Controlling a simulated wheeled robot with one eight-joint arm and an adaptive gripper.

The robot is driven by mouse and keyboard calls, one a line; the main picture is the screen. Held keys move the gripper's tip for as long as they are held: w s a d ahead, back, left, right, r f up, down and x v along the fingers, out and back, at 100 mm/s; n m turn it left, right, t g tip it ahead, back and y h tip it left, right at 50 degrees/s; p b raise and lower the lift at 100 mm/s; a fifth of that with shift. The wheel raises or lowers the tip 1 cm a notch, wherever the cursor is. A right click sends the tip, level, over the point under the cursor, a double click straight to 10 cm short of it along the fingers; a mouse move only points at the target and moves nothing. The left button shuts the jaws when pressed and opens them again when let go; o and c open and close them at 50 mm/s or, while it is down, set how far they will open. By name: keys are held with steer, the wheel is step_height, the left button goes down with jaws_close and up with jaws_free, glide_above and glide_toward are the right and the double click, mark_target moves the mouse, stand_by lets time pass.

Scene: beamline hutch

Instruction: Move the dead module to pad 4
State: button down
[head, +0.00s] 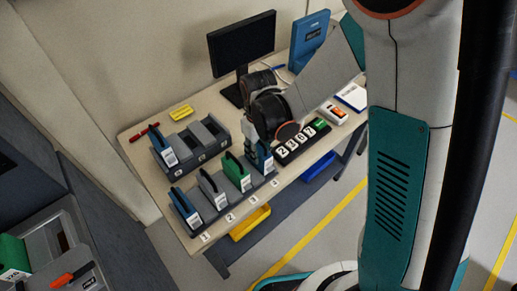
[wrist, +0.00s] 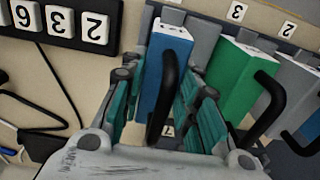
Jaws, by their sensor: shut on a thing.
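A blue module (wrist: 168,60) with a dark loop handle stands between the green pads of my gripper (wrist: 163,95) in the wrist view. My gripper is shut on it. In the head view this blue module (head: 264,160) is at the right end of the front row, by label 4 (head: 275,184), with my gripper (head: 258,146) over it. A green module (head: 236,172) stands by label 3, a grey one (head: 213,189) by label 2, and another blue one (head: 185,208) by label 1. I cannot tell whether the held module touches the pad.
Behind the row, a grey dock (head: 203,141) holds a blue module (head: 163,147) at left; its other bays look empty. A black number block (head: 302,142) lies close to the right of my gripper. A monitor (head: 243,47) stands behind. A green module (head: 13,257) sits lower left.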

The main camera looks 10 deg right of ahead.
steer(key=shift+f, duration=0.15)
steer(key=c, duration=1.2)
jaws_free()
steer(key=shift+o, duration=0.2)
step_height(320, 180, up, 12)
steer(key=shift+r, duration=0.1)
